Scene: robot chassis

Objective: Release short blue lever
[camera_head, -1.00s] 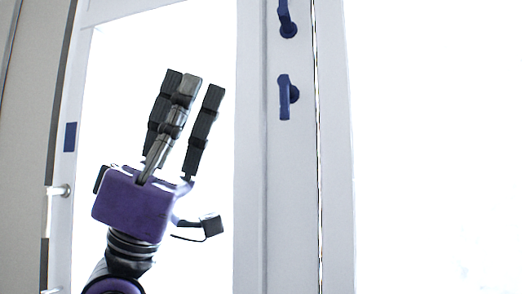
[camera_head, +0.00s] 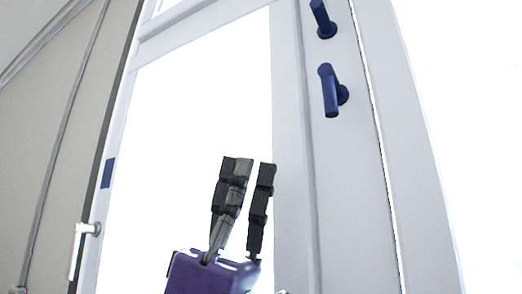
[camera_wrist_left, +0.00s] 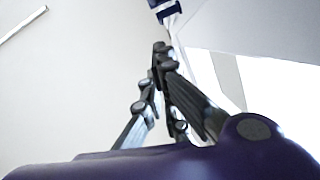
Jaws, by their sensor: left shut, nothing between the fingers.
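Two dark blue levers sit on the white door frame in the head view: an upper lever (camera_head: 322,20), reaching the picture's top edge, and a lower lever (camera_head: 331,92), hanging nearly upright with a slight tilt. I cannot tell for sure which is the short one. My left gripper (camera_head: 250,165), purple with black and grey fingers, is below and left of the lower lever in the picture, touching neither. In the left wrist view its fingertips (camera_wrist_left: 162,52) meet with nothing between them. A dark blue part (camera_wrist_left: 165,10) shows beyond the fingertips. My right gripper is out of view.
A bright glass pane (camera_head: 190,130) fills the space behind my gripper. A white upright (camera_head: 345,200) carries the levers. At the left are a grey panel (camera_head: 50,130), a blue patch (camera_head: 108,173) and a metal handle (camera_head: 78,250).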

